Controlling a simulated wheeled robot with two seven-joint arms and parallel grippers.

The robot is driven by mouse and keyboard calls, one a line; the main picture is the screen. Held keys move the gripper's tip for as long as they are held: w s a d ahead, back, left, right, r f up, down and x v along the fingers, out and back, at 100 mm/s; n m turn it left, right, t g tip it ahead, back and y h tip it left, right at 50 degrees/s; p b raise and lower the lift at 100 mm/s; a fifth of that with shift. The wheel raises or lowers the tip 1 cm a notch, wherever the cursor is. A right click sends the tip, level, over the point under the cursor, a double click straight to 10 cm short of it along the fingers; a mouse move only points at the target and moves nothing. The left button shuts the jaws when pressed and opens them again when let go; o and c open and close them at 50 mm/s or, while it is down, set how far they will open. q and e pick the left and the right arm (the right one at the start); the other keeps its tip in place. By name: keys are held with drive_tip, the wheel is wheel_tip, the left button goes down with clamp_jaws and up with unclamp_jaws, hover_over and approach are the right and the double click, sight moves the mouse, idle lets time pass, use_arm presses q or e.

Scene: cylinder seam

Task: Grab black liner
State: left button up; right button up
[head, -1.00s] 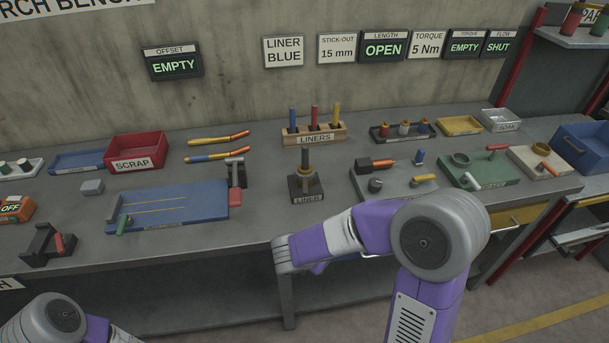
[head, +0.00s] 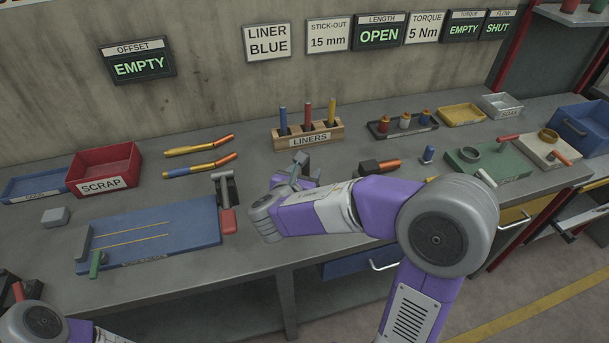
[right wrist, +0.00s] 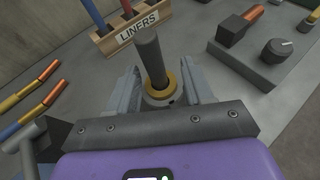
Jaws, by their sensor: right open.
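The black liner (right wrist: 150,60) is a dark rod standing up from a brass-coloured ring (right wrist: 160,86) in the right wrist view. My right gripper (right wrist: 158,88) is open, with one finger on each side of the rod and ring. I cannot tell whether either finger touches them. In the head view my right gripper (head: 300,172) is in front of the liner's stand, which is hidden, and the liner cannot be made out clearly there. My left gripper is out of view; only part of my left arm shows at the lower left.
A wooden liner rack (head: 308,137) with blue, red and yellow rods stands just behind. A blue board (head: 155,230) with a red-handled clamp (head: 227,200) lies to the left. A black block with an orange-tipped torch part (head: 380,165) sits close on the right. A red scrap bin (head: 104,170) is farther left.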

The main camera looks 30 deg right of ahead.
sight(304, 172)
drive_tip(key=x, duration=0.2)
drive_tip(key=b+x, duration=0.1)
drive_tip(key=x, duration=0.1)
drive_tip(key=shift+w+a+f, duration=0.15)
drive_tip(key=shift+f, duration=0.2)
drive_tip(key=shift+w, duration=0.2)
clamp_jaws()
